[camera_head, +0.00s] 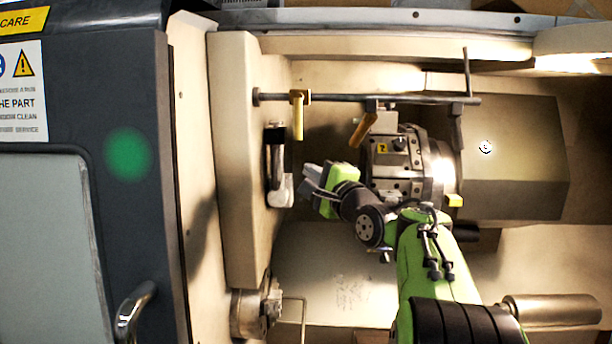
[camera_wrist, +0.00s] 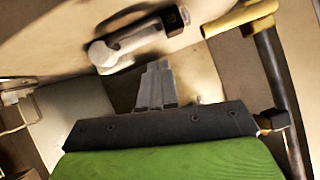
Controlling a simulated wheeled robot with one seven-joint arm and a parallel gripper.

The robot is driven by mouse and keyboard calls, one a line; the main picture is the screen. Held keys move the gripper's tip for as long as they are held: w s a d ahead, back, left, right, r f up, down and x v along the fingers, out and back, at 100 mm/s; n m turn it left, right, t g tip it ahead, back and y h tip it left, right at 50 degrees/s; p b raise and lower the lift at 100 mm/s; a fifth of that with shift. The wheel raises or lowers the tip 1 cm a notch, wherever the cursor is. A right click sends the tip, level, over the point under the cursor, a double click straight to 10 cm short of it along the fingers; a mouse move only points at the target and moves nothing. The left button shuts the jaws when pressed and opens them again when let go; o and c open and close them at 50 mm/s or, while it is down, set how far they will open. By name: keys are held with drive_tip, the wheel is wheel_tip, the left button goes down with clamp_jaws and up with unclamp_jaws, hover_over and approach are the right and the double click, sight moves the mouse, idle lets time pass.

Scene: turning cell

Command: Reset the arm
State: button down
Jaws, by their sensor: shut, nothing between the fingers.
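My green and black arm reaches into the open turning machine from the lower right in the head view.
A tool turret (camera_head: 395,165) stands close right of my gripper. A horizontal bar (camera_head: 340,97) with yellow nozzles (camera_head: 297,115) runs above; a yellow nozzle also shows in the wrist view (camera_wrist: 240,18). The dark door (camera_head: 130,230) is at the left. The lower tray (camera_head: 335,275) is clear.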

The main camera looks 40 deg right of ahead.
drive_tip(key=s+a+f+n+g+y+b, duration=0.1)
drive_tip(key=s+a+f+n+g, duration=0.1)
drive_tip(key=s+a+f+n, duration=0.4)
drive_tip(key=s+a+f+n+g+b, duration=0.1)
drive_tip(key=a+f+n+g, duration=0.15)
drive_tip(key=a+f, duration=0.35)
drive_tip(key=s+a+f+n+g+y+b, duration=0.1)
drive_tip(key=s+a+f+n+g, duration=0.25)
drive_tip(key=a, duration=0.45)
drive_tip(key=s+a+f+n+g, duration=0.2)
drive_tip(key=s+f+n, duration=0.2)
drive_tip(key=s+f, duration=0.3)
drive_tip(key=s+a+f+n+g+b, duration=0.1)
drive_tip(key=s+a+f+n+g, duration=0.1)
drive_tip(key=s+f+n, duration=0.3)
drive_tip(key=s+f+g, duration=0.1)
drive_tip(key=s+f, duration=0.2)
drive_tip(key=s, duration=0.4)
drive_tip(key=shift+f+n+g, duration=0.2)
drive_tip(key=shift+n+g, duration=0.1)
drive_tip(key=shift+d, duration=0.1)
